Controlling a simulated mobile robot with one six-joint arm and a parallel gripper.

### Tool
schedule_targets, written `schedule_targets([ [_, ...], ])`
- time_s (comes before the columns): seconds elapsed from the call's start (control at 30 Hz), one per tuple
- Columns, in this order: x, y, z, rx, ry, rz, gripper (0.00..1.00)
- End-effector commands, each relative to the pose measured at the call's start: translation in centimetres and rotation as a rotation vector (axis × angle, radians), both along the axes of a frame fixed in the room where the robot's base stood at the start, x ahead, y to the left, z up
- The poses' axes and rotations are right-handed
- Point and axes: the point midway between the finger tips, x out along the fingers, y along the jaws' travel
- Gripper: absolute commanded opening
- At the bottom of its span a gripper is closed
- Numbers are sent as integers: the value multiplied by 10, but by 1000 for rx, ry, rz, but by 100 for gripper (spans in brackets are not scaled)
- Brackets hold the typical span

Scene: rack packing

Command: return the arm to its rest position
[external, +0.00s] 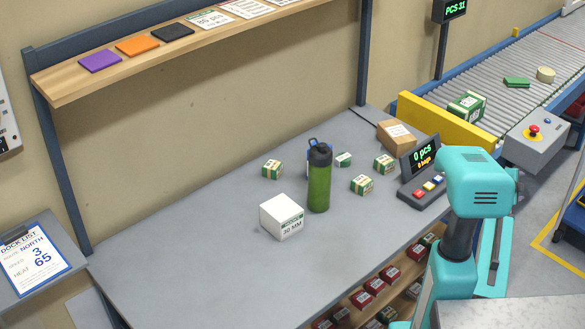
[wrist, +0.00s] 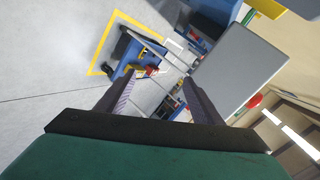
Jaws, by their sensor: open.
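My arm (external: 458,240) stands at the right front of the external view, beside the bench's front right corner, with its turquoise upper link raised. I cannot make out the fingers there. In the wrist view my gripper (wrist: 163,78) has its two dark fingers spread apart with nothing between them. Beyond them show the floor and a blue cart (wrist: 125,68), tilted in the picture. My gripper is away from the bench (external: 190,265) and touches nothing that I can see.
On the bench stand a green bottle (external: 319,188), a white box (external: 282,218), several small green-and-white boxes (external: 362,185), a brown carton (external: 397,136) and a counter display (external: 424,168). A yellow-edged conveyor (external: 500,75) runs behind.

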Motion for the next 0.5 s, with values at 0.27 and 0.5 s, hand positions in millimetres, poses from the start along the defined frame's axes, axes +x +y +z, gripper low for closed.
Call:
schedule_targets([
  [0.27,-15,25,-42,-10,156,66,61],
  [0.5,-44,65,-99,-22,385,186,61],
])
